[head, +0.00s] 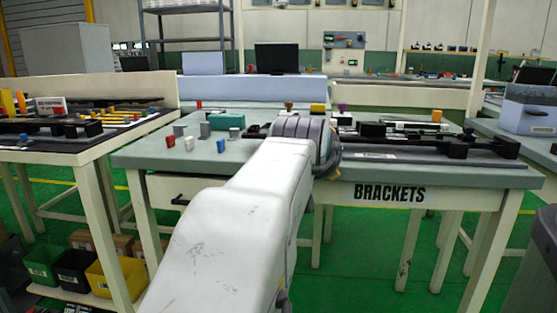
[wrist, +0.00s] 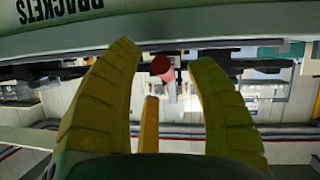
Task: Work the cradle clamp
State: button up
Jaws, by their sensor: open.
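My gripper (wrist: 164,52) shows in the wrist view with its two yellow-green fingers spread apart. A red round-ended piece (wrist: 162,66) shows in the gap between the fingertips; I cannot tell how far beyond them it is. A yellow upright piece (wrist: 150,122) shows lower in the same gap. In the head view my arm reaches over the BRACKETS table (head: 150,153) and hides my gripper. Black fixtures (head: 455,148) stand on the table's right half. I cannot tell which part is the cradle clamp; it may be hidden behind my arm.
Small red, grey and blue pieces and a green block (head: 223,121) stand on the table's left half. A side table (head: 60,153) with dark fixtures stands at left, with bins (head: 115,280) below. A blue-grey box (head: 530,108) is at right. The green floor is open under the table.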

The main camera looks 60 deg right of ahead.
jog(key=shift+x, duration=1.05)
jog(key=shift+c, duration=0.3)
grip_shut()
